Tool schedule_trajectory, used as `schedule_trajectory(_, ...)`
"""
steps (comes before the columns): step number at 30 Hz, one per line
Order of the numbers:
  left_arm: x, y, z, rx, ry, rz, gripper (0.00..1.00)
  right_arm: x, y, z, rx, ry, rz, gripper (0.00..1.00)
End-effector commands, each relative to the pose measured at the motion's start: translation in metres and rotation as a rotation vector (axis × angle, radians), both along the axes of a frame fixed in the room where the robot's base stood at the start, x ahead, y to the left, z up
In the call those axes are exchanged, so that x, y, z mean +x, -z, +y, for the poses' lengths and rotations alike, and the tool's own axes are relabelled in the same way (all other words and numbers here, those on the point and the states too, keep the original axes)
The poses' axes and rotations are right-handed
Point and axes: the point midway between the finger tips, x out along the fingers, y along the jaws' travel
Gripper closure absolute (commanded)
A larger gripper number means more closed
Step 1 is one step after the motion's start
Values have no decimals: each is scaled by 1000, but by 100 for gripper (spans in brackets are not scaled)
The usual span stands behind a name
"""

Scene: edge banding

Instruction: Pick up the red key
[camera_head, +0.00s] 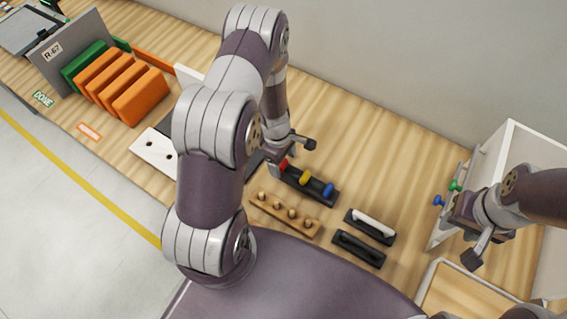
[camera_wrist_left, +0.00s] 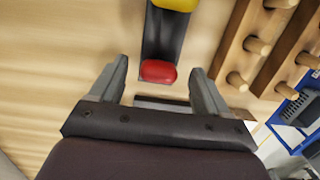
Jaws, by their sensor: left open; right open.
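The red key (camera_head: 284,164) stands at the left end of a black holder (camera_head: 312,187), beside a yellow key (camera_head: 305,177) and a blue key (camera_head: 328,189). In the left wrist view the red key (camera_wrist_left: 158,71) lies just ahead of my left gripper, centred between the fingers. My left gripper (camera_wrist_left: 163,82) is open and empty, its fingers apart on either side of the red key's end. In the head view my left arm hides part of that gripper. My right gripper (camera_head: 465,235) is open and empty, at the right near the white cabinet.
A wooden peg rack (camera_head: 286,214) lies in front of the key holder. A black holder with a white bar (camera_head: 370,225) and a black handle piece (camera_head: 358,249) are to its right. Orange panels (camera_head: 139,97) stand at the left. A white cabinet (camera_head: 511,150) with coloured knobs stands at right.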

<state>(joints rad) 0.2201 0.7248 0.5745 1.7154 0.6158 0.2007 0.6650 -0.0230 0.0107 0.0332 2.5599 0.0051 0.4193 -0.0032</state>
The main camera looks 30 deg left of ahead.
Motion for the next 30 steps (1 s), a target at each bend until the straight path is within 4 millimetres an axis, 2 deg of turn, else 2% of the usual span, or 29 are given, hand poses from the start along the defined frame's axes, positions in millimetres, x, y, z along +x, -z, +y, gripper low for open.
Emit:
schedule_trajectory(3,1,14,-1,1,1,-2,23,0,0,0,0,0,0,57)
schedule_trajectory(9,1,16,-2,1,2,-2,23,0,0,0,0,0,0,57)
schedule_trajectory(10,1,15,-2,1,2,-2,27,0,0,0,0,0,0,57)
schedule_trajectory(15,1,15,-1,1,2,-2,79,0,0,0,0,0,0,57)
schedule_trajectory(25,1,12,-1,1,1,-4,79,0,1,0,0,0,0,57)
schedule_trajectory(30,2,-8,-1,1,2,-5,79,0,3,0,0,0,0,57)
